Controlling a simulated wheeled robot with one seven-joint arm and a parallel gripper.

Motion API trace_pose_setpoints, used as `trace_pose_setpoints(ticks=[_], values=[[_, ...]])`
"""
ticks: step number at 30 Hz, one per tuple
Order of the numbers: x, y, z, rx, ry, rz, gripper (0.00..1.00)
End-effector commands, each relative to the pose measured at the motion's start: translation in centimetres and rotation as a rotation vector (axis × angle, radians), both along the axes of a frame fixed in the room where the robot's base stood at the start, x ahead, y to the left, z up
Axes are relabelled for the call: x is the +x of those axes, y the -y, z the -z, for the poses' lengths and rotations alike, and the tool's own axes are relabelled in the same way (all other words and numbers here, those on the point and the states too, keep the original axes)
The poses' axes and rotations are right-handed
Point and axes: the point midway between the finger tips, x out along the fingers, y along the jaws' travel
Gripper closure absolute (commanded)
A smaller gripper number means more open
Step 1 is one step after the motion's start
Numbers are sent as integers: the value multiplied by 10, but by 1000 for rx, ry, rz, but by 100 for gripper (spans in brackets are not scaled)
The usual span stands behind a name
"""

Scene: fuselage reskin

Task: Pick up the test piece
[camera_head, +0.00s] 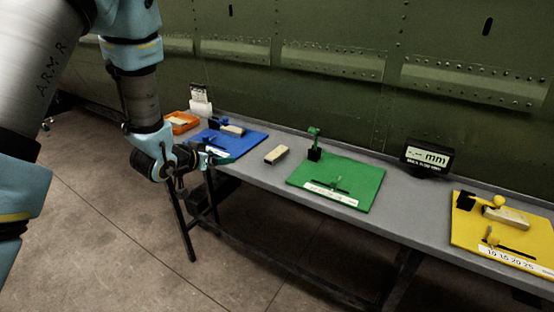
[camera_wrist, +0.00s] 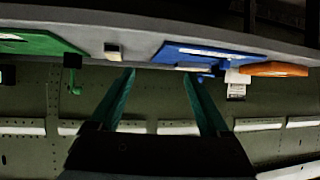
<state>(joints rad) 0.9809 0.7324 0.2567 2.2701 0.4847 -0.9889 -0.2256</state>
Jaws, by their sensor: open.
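A small beige block (camera_head: 276,155), likely the test piece, lies flat on the grey table between the blue and green mats. It also shows in the wrist view (camera_wrist: 112,51), left of the space between my fingers. Similar blocks lie on the blue mat (camera_head: 233,130) and the yellow mat (camera_head: 506,216). My gripper (camera_head: 221,156) is at the near edge of the blue mat, left of the loose block. In the wrist view its two teal fingers (camera_wrist: 158,74) stand wide apart with nothing between them. They are clear of the loose block.
The blue mat (camera_head: 252,143), green mat (camera_head: 365,181) and yellow mat (camera_head: 470,236) carry small fixtures. A green post (camera_head: 314,140) stands right of the loose block. A black mm display (camera_head: 428,158) and an orange tray (camera_head: 180,128) stand on the table. A green riveted wall (camera_head: 330,95) rises behind.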

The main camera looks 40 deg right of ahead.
Motion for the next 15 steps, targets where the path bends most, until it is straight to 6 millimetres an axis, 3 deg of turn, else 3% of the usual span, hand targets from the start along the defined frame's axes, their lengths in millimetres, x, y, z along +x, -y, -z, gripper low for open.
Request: trace_pose_setpoints(ticks=[1, 3, 6, 15], values=[[-19, 19, 8, -30, 4, 68, 20], [-38, 37, 11, -72, 9, 135, 20], [-55, 52, 13, -108, 9, 192, 20], [-52, 93, 26, -121, 10, 210, 20]])
